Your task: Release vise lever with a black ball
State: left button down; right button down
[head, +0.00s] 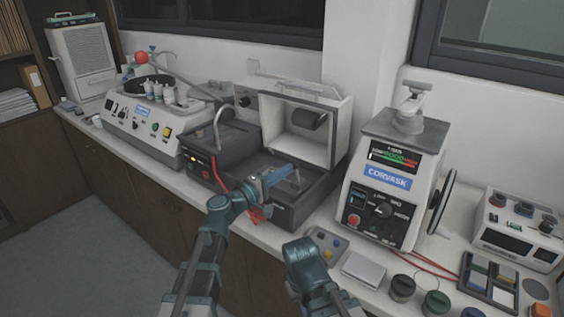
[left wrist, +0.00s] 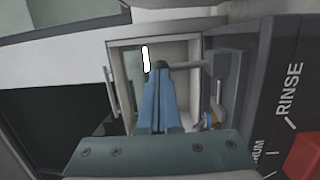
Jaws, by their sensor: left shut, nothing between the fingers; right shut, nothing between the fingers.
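My left gripper (head: 288,173) reaches over the open grey bed of the cutting machine (head: 292,212), below its raised white hood. Its blue fingers (left wrist: 161,85) are shut with nothing between them. In the left wrist view a dark rounded end, which looks like the black ball (left wrist: 160,65), shows right at the fingertips. A grey lever arm (left wrist: 190,66) runs from it to the right. I cannot tell whether the fingers touch the ball. In the head view my left gripper hides the lever. My right gripper (head: 305,253) is low in front of the counter, shut and empty, its fingertips hard to make out.
The left wrist view shows a panel marked RINSE with a red button (left wrist: 304,155) close at the right. A polisher (head: 150,125) stands to the left and a white mounting press (head: 385,185) to the right. Small jars (head: 402,287) and a tray (head: 488,280) crowd the right counter.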

pick_arm(q)
jog(key=w+r+g+y+p, duration=0.1)
jog(key=p, duration=0.2)
jog(key=w+d+r+g+y+p, duration=0.1)
jog(key=p, duration=0.2)
jog(key=d+r+g+p, duration=0.1)
jog(key=p, duration=0.2)
jog(key=shift+w+r+n+y, duration=0.1)
jog(key=shift+w+n+y, duration=0.3)
jog(key=w+d+g+y+p, duration=0.1)
jog(key=p, duration=0.2)
jog(key=w+d+g+y+p, duration=0.1)
jog(key=g+p, duration=0.1)
jog(key=p, duration=0.2)
jog(key=shift+w+y, duration=0.4)
jog(key=shift+w+d+n+p, duration=0.15)
jog(key=shift+n+p, duration=0.15)
jog(key=shift+p, duration=0.05)
jog(key=shift+w+f+g, duration=0.15)
jog(key=shift+f+g, duration=0.15)
jog(key=shift+g, duration=0.1)
jog(key=shift+w+d+f+y, duration=0.15)
jog(key=shift+d+y, duration=0.05)
jog(key=shift+y, duration=0.1)
jog(key=shift+w, duration=0.1)
jog(key=shift+d, duration=0.15)
